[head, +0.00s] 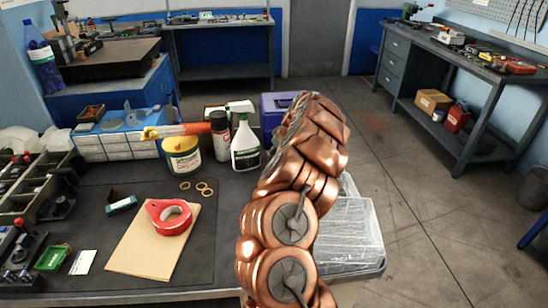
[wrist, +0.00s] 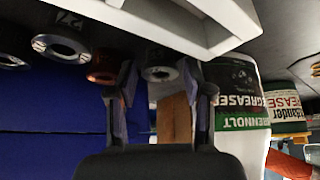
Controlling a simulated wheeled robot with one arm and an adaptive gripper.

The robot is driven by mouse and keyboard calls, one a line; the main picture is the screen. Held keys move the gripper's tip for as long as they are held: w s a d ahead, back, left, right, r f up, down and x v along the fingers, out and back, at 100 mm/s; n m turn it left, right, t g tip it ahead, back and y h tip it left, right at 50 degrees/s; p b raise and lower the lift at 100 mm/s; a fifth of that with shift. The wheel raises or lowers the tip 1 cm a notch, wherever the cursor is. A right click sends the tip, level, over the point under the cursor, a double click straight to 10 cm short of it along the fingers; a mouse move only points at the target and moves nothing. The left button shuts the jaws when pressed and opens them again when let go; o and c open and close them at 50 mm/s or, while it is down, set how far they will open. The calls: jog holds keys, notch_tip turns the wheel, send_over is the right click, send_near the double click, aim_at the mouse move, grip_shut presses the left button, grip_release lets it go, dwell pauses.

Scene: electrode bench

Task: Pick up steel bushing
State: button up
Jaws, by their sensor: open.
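In the wrist view my gripper (wrist: 158,78) is open, with one finger on each side of a grey metal ring (wrist: 161,73) that looks like the steel bushing. The ring sits between or just beyond the fingertips. I cannot tell whether either finger touches it. A copper-coloured ring (wrist: 103,66) lies close to the left finger. Another grey ring (wrist: 62,48), beside a "27" marking, is further left. In the head view my copper-coloured arm hides the gripper and the ring.
A white spray bottle (head: 245,145) stands on the bench left of my arm, beside a dark can (head: 220,136) and a yellow tub (head: 182,157). A purple box (head: 272,105) is behind my arm. Open floor lies further right.

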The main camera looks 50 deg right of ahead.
jog(key=shift+c, duration=0.3)
grip_shut()
notch_tip(320, 180, up, 10)
jog(key=b, duration=0.1)
jog(key=shift+b, duration=0.4)
